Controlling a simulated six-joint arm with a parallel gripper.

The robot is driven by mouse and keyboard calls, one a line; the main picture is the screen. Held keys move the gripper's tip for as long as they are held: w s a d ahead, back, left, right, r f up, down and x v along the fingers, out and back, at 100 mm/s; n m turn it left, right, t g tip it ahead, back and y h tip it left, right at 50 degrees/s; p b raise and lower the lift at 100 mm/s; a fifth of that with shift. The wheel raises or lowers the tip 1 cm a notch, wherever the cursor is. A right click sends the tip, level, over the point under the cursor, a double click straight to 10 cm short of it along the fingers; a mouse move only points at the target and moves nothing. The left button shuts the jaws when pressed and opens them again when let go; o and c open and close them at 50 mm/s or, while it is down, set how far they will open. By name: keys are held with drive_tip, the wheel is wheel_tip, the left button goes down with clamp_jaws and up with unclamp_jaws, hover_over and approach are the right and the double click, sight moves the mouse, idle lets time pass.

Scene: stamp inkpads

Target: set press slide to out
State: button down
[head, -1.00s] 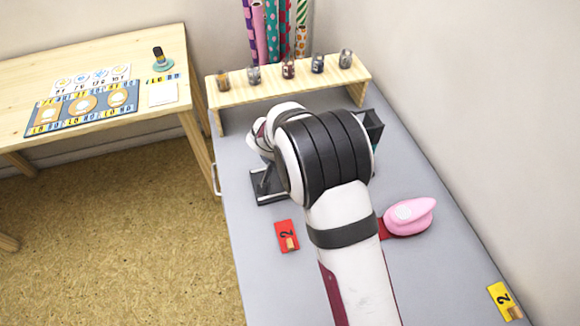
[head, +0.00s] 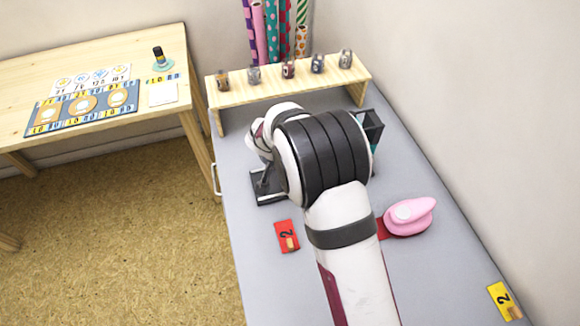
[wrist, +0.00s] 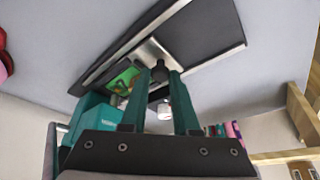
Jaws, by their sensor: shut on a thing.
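The press (head: 268,190) stands on the grey table, mostly hidden behind my arm in the head view; part of its dark base shows at the left. In the wrist view its metal slide track (wrist: 150,50) and dark plate (wrist: 205,38) run diagonally, with a green patch (wrist: 124,78) beside the fingers. My gripper (wrist: 161,78) has its two teal fingers shut on a small black knob (wrist: 159,70) at the track. The gripper itself is hidden in the head view. I cannot tell how far the slide is drawn out.
A wooden shelf (head: 290,84) with several small jars stands behind. A dark holder (head: 371,125) is at the arm's right. The table's right front is mostly clear.

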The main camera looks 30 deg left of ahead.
drive_tip(key=s+a, duration=0.6)
drive_tip(key=shift+s+a, duration=0.15)
drive_tip(key=c, duration=0.7)
unclamp_jaws()
drive_tip(key=shift+r, duration=0.1)
drive_tip(key=v, duration=1.5)
drive_tip(key=shift+s+r, duration=0.2)
drive_tip(key=shift+r, duration=0.1)
